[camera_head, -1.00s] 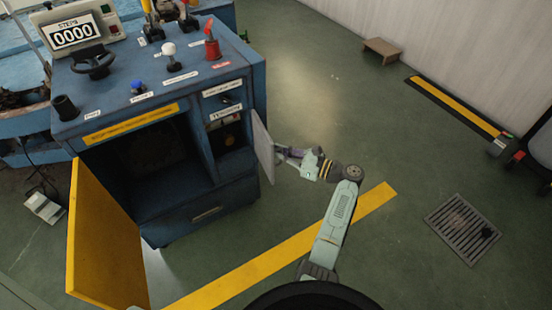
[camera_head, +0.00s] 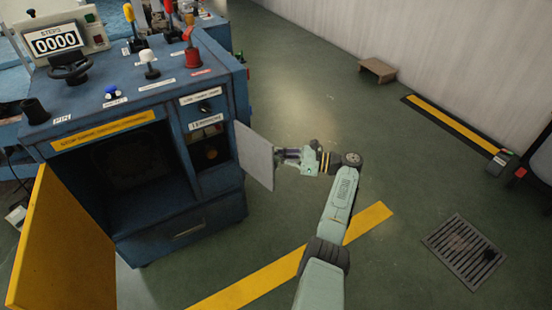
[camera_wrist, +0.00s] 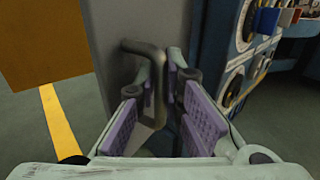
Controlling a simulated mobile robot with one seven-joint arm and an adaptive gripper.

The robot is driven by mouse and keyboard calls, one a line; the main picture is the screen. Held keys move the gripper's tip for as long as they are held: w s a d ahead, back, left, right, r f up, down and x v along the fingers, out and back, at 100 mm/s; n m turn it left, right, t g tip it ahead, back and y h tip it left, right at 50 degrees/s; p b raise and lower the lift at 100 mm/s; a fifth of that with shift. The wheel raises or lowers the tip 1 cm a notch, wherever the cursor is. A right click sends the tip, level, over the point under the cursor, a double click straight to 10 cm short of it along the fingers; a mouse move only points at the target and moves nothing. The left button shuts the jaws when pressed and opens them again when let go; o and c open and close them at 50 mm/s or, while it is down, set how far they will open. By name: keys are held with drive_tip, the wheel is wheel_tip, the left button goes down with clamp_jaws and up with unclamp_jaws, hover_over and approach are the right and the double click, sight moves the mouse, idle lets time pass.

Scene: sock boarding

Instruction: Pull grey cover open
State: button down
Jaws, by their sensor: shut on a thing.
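The grey cover (camera_head: 254,156) is a thin flat panel hinged on the right side of the blue machine's front. It stands swung out from the compartment, which shows dials and labels inside. My gripper (camera_head: 284,155) is at the cover's right edge. In the wrist view, the cover (camera_wrist: 105,35) fills the upper middle, and its dark handle (camera_wrist: 152,75) stands between the purple-padded fingers of my gripper (camera_wrist: 160,108). The fingers are shut on the handle. Part of the handle is hidden behind the right finger.
The blue machine (camera_head: 190,228) carries levers and knobs on top. A yellow door (camera_head: 62,250) stands open at its left. A yellow floor stripe (camera_head: 300,255) runs below my arm. A floor drain (camera_head: 463,250) lies at right.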

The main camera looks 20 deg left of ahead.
drive_tip(key=c, duration=2)
unclamp_jaws()
drive_tip(key=shift+o, duration=0.2)
drive_tip(key=w+d, duration=0.1)
drive_tip(key=d, duration=1)
drive_tip(key=shift+w+d, duration=0.15)
drive_tip(key=shift+d, duration=0.25)
drive_tip(key=shift+f, duration=0.1)
